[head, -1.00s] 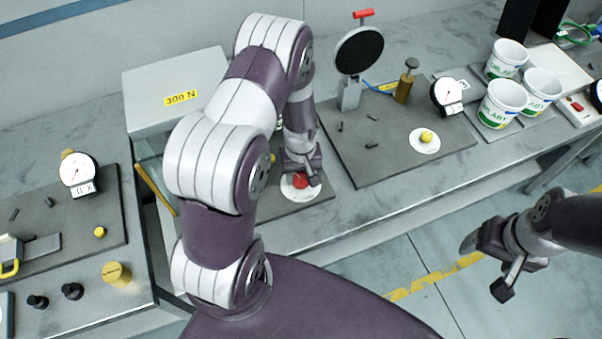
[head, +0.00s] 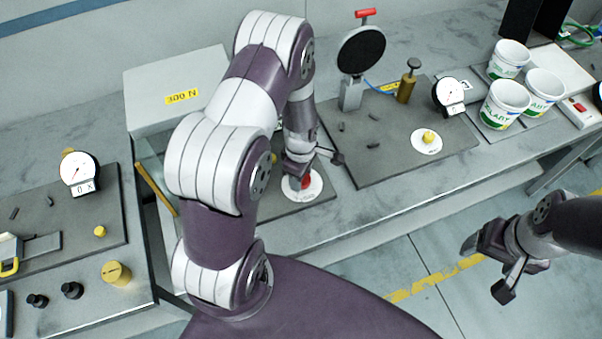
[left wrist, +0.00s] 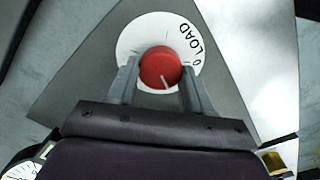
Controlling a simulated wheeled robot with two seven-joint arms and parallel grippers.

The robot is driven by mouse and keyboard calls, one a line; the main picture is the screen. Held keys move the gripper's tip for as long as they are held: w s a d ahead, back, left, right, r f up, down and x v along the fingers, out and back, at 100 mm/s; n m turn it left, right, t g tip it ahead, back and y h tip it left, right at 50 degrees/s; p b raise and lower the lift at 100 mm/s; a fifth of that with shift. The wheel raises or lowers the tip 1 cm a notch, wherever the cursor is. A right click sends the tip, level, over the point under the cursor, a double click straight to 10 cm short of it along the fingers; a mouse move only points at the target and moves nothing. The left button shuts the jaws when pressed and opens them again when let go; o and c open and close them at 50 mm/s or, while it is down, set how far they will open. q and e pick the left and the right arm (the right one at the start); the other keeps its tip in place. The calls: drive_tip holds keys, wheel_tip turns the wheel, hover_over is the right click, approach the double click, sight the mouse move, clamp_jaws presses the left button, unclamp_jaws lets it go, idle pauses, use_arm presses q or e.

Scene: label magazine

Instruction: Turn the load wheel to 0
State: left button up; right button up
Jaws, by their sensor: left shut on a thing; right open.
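The load wheel is a red knob (head: 306,182) on a white dial disc (head: 314,187), on a grey plate in the middle of the bench. In the left wrist view the red knob (left wrist: 160,66) sits between both fingers of my left gripper (left wrist: 162,82), which is shut on it. The white disc (left wrist: 135,36) reads "0 LOAD" at its right side. A pale line on the knob points down in that view, away from the 0. In the head view my left gripper (head: 302,172) partly covers the knob. My right gripper (head: 487,268) is open and empty above the floor.
A grey box (head: 150,105) labelled 300 N stands behind my left arm. To the right, a plate (head: 385,165) carries a round black disc stand (head: 361,50), a gauge (head: 448,93) and a yellow knob (head: 429,137). Several white tubs (head: 504,103) stand beyond. Another gauge (head: 79,170) is at left.

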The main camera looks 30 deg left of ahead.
use_arm(q)
drive_tip(key=n, duration=0.6)
drive_tip(key=shift+r, duration=0.1)
drive_tip(key=n, duration=0.6)
idle(0.5)
drive_tip(key=o, duration=1)
drive_tip(key=shift+o, duration=0.2)
drive_tip(key=shift+s+d, duration=0.1)
